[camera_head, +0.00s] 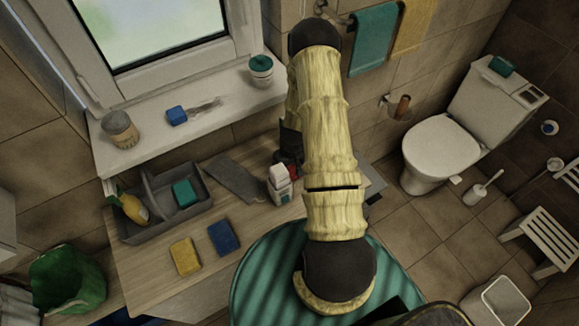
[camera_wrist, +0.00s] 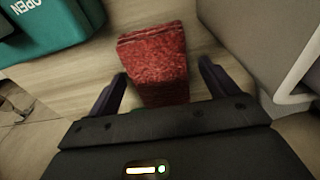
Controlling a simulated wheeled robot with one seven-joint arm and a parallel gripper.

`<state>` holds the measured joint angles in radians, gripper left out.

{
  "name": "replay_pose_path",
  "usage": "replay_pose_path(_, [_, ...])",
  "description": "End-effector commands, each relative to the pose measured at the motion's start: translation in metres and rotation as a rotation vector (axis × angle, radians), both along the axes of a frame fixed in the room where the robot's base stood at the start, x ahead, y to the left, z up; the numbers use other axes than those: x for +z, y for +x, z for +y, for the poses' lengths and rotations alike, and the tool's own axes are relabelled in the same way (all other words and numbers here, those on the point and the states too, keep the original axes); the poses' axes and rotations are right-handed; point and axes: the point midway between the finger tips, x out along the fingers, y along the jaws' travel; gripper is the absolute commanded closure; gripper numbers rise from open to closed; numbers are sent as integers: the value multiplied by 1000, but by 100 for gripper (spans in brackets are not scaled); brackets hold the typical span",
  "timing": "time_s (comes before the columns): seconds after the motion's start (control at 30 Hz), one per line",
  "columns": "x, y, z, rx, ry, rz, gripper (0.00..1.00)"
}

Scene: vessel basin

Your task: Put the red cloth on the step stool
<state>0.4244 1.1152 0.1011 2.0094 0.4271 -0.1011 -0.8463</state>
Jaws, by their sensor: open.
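The red cloth (camera_wrist: 153,62) lies folded on the wooden counter in the wrist view. My gripper (camera_wrist: 160,78) is open, with one finger on each side of the cloth's near part; I cannot tell whether they touch it. In the head view only a small red patch of the cloth (camera_head: 295,171) shows beside my dark gripper (camera_head: 288,158), and my arm hides the rest. A white slatted stool (camera_head: 546,238), which looks like the step stool, stands on the floor at the far right.
A white bottle (camera_head: 280,186) stands close to my gripper. A grey caddy (camera_head: 151,225), yellow sponge (camera_head: 185,256) and blue sponge (camera_head: 223,237) are on the counter (camera_head: 150,280). The toilet (camera_head: 440,150) and a bin (camera_head: 502,301) flank open floor before the stool.

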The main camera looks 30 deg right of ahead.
Motion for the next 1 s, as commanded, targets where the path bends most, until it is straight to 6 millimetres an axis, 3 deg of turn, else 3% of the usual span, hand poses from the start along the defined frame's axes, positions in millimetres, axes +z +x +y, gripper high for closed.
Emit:
replay_pose_path(0.17, [0, 0, 0, 0, 0, 0, 15])
replay_pose_path(0.4, [0, 0, 0, 0, 0, 0, 62])
replay_pose_path(0.47, [0, 0, 0, 0, 0, 0, 66])
replay_pose_path(0.77, [2, 0, 0, 0, 0, 0, 66])
replay_pose_path(1.0, [21, 1, 0, 3, -2, -3, 66])
